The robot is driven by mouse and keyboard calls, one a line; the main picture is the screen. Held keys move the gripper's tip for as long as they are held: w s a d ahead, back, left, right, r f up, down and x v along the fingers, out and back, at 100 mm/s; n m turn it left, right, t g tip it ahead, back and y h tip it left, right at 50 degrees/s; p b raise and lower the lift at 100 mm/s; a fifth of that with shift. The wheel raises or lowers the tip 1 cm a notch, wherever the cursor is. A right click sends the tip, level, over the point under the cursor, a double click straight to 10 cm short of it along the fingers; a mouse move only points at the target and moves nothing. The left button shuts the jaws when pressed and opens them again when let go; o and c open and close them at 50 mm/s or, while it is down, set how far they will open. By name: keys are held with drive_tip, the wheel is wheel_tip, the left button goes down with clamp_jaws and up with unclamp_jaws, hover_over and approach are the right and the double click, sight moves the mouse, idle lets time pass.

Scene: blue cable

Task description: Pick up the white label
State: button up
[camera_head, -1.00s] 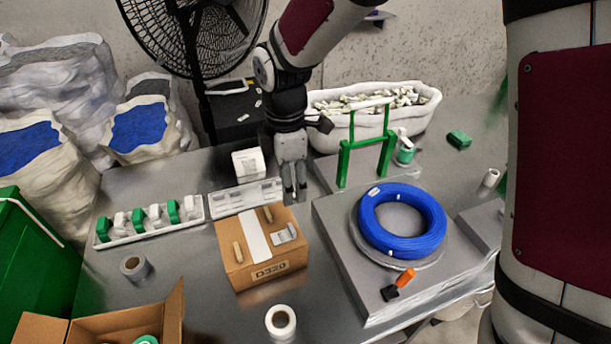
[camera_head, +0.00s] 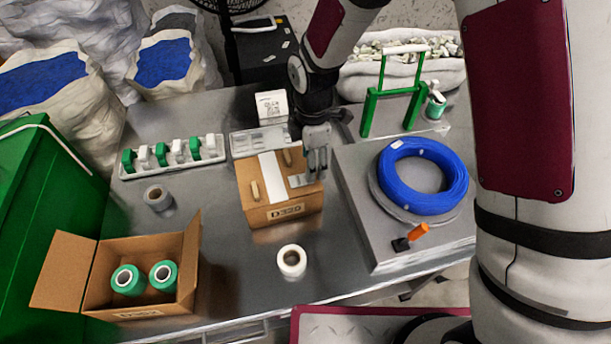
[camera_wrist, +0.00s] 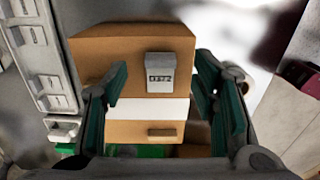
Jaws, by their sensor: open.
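The white label (camera_head: 299,181) is a small pale card on top of a closed cardboard box (camera_head: 286,214). In the wrist view the label (camera_wrist: 159,72) shows dark print and lies between my two fingers, towards the far side. My gripper (camera_head: 317,172) is over the right part of the box, next to the label; in the wrist view its fingers (camera_wrist: 160,95) are spread apart with nothing between them. A white strip (camera_head: 268,177) runs across the box top, and it also shows in the wrist view (camera_wrist: 150,107). I cannot tell the exact height of the fingertips above the label.
A blue cable coil (camera_head: 422,176) lies on a grey block to the right, with an orange-handled tool (camera_head: 412,236) in front. An open carton (camera_head: 115,262) with green spools stands front left. A white roll (camera_head: 291,261) stands in front of the box.

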sight(301, 177)
wheel_tip(301, 177, down, 3)
drive_tip(key=shift+f, duration=0.2)
drive_tip(key=c, duration=0.9)
drive_tip(key=shift+r, duration=0.1)
